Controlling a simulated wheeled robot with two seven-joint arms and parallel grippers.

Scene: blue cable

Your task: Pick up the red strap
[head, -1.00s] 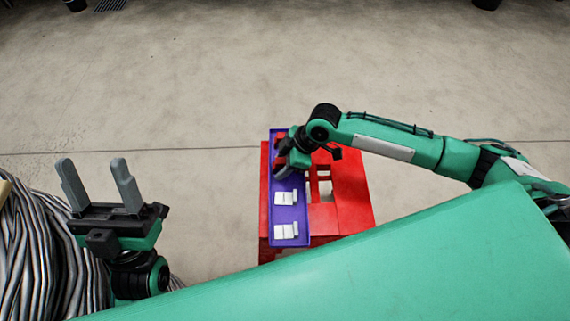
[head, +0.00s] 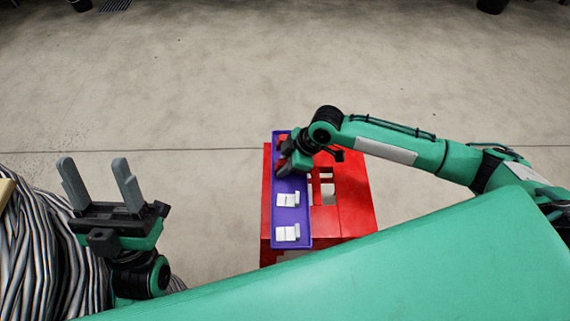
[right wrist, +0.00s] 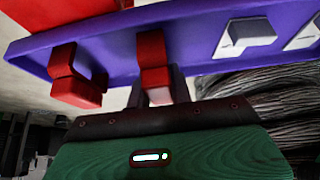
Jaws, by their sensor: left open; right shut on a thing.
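My right gripper (right wrist: 158,88) is shut on a red strap (right wrist: 153,52) at the edge of a purple tray. The strap shows between the two dark fingers in the right wrist view and still overlaps the tray rim. Another red strap (right wrist: 76,82) hangs over the rim to its left. In the head view the right gripper (head: 286,166) is over the far part of the purple tray (head: 291,217) and mostly hides the held strap. My left gripper (head: 98,182) is open and empty at the left, well away from the tray.
The tray lies on a red stand (head: 349,201) with square openings. Two white pieces, one farther (head: 288,199) and one nearer (head: 287,233), lie in the tray. A bundle of grey cable (head: 38,255) is at the lower left.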

